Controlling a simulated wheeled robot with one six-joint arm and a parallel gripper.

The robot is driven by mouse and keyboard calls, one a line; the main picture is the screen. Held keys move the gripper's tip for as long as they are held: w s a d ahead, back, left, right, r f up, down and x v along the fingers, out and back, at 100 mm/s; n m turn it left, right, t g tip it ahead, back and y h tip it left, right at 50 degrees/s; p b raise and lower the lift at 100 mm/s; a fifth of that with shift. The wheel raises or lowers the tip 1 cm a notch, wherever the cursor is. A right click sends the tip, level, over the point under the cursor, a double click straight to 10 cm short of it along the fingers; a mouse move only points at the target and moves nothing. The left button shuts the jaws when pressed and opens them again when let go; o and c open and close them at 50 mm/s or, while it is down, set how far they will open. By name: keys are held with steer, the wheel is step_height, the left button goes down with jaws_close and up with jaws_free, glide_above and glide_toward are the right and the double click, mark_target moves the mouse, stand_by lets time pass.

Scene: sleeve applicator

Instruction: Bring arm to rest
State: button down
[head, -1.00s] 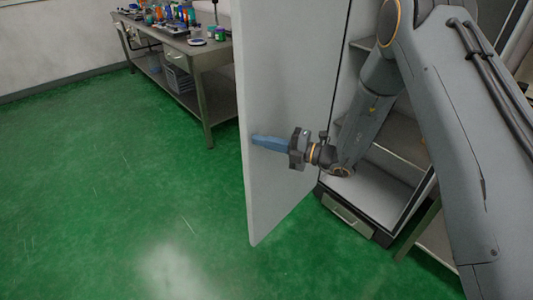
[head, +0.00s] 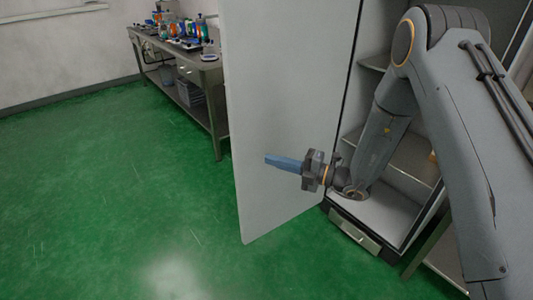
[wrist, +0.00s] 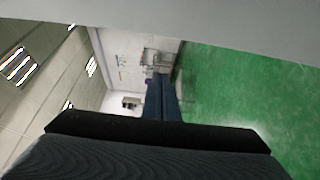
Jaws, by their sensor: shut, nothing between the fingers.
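My gripper (head: 268,159) has blue fingers closed together and nothing between them. In the head view it points left, in front of the inner face of an open cabinet door (head: 285,80). My arm reaches down from the right, in front of the open cabinet (head: 385,205). In the wrist view the shut blue fingers (wrist: 160,82) point away toward a far wall. Whether the gripper touches the door cannot be told.
A metal workbench (head: 212,78) with bottles and other items stands at the back left. The cabinet has shelves (head: 405,157) and a drawer (head: 354,230) at its base. The green floor (head: 110,200) is clear on the left.

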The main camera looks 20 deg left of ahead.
steer(key=s+d+r+n+g+h, duration=0.2)
steer(key=s+d+n+g+h, duration=0.2)
steer(key=s+d+n, duration=0.55)
steer(key=s+d+r+n+g+h, duration=0.2)
steer(key=s+d+n+g+h, duration=0.3)
steer(key=s+n, duration=0.6)
steer(key=s+d+r+n+t+h, duration=0.1)
steer(key=d+n+t+h, duration=0.2)
steer(key=d+n, duration=0.5)
steer(key=s+d+r+n+t+h, duration=0.2)
steer(key=d+n+h, duration=0.3)
steer(key=d+n, duration=0.4)
steer(key=d+t, duration=0.1)
steer(key=d, duration=0.2)
steer(key=shift+r+h, duration=0.2)
steer(key=shift+h, duration=0.2)
